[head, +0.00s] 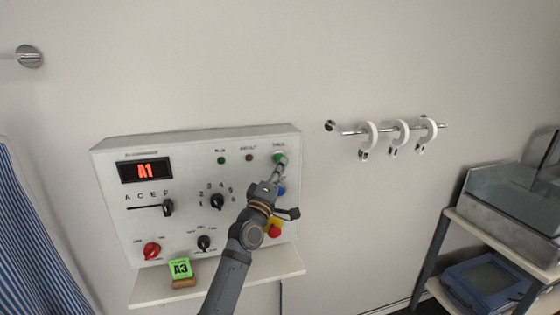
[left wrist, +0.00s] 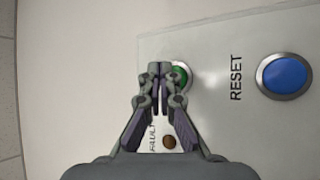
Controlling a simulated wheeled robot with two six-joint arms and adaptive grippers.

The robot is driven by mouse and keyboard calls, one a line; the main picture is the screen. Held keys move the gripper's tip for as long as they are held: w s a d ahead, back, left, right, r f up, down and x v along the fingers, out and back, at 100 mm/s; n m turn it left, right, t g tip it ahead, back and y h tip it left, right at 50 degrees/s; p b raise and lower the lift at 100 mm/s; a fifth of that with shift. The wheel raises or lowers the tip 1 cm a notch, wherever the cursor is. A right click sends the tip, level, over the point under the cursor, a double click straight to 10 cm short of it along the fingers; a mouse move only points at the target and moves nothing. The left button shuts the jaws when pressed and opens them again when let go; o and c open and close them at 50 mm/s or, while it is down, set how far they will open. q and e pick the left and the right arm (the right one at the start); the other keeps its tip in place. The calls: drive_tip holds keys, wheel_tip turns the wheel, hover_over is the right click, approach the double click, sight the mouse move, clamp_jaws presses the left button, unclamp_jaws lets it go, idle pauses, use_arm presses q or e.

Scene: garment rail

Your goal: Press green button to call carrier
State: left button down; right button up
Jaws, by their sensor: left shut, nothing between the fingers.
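The green button (head: 279,157) is at the upper right corner of a white control panel (head: 120,227) on the wall. My left gripper (head: 280,169) is shut and empty, with its fingertips at the button. In the left wrist view the fingertips (left wrist: 161,72) partly cover the green button (left wrist: 184,76), whose right side shows. I cannot tell whether the tips touch it or press it in. The panel's display (head: 145,170) reads A1 in red. My right gripper is not in view.
The blue RESET button (left wrist: 286,76) is close to the green one, below it on the panel. A FAULT lamp (head: 249,158), knobs and a red-and-yellow switch are also there. A green A3 tag (head: 181,268) stands on the shelf below. A hook rail (head: 352,132) is at right.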

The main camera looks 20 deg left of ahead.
use_arm(q)
drive_tip(key=shift+w+a, duration=0.2)
drive_tip(key=shift+w, duration=0.1)
